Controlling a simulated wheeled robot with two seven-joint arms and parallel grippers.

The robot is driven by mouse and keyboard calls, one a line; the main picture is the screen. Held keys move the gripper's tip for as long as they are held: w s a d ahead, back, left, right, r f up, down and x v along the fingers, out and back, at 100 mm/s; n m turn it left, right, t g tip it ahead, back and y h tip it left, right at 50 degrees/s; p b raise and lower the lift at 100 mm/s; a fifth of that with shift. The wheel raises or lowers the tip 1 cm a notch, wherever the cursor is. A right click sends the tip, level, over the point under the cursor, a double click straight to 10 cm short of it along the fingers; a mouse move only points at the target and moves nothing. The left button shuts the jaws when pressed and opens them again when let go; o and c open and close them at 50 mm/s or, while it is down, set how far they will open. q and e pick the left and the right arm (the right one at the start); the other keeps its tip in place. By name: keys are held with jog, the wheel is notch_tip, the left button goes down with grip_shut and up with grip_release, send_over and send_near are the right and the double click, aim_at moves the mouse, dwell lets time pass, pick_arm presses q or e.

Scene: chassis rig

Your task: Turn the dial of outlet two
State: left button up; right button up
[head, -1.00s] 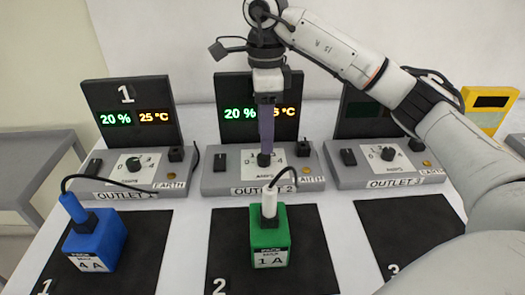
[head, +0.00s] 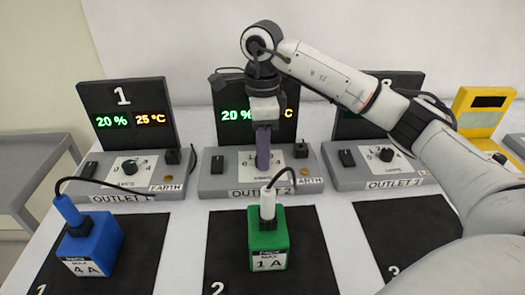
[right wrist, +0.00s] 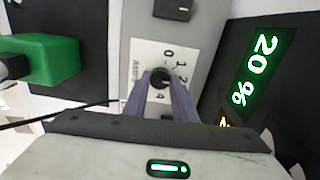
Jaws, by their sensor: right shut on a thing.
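Outlet two (head: 216,186) is a grey box with a black screen behind it, reading 20 % in green. Its round black dial shows in the right wrist view (right wrist: 161,76), on a white plate with numbers. My right gripper (right wrist: 163,84) is shut on the dial, one purple finger on each side. In the head view, the right gripper (head: 263,164) comes down from above and its fingers hide the dial. The gripper also covers part of the orange reading. The exact number the dial points to is unclear. My left gripper is not in view.
A green 1 A pack (head: 268,242) with a cable stands on mat 2 before the outlet. A blue 4 A pack (head: 91,243) stands on mat 1. Outlet one (head: 95,190) and outlet three (head: 350,178) flank outlet two. Mat 3 (head: 405,225) is empty.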

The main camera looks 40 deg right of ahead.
jog(key=n, duration=0.3)
jog(key=shift+n+p, duration=0.3)
jog(key=shift+n, duration=0.1)
jog(key=shift+w+n, duration=0.1)
jog(key=shift+n, duration=1.8)
jog(key=o, duration=1)
jog(key=shift+o, duration=0.2)
jog(key=shift+r, duration=0.1)
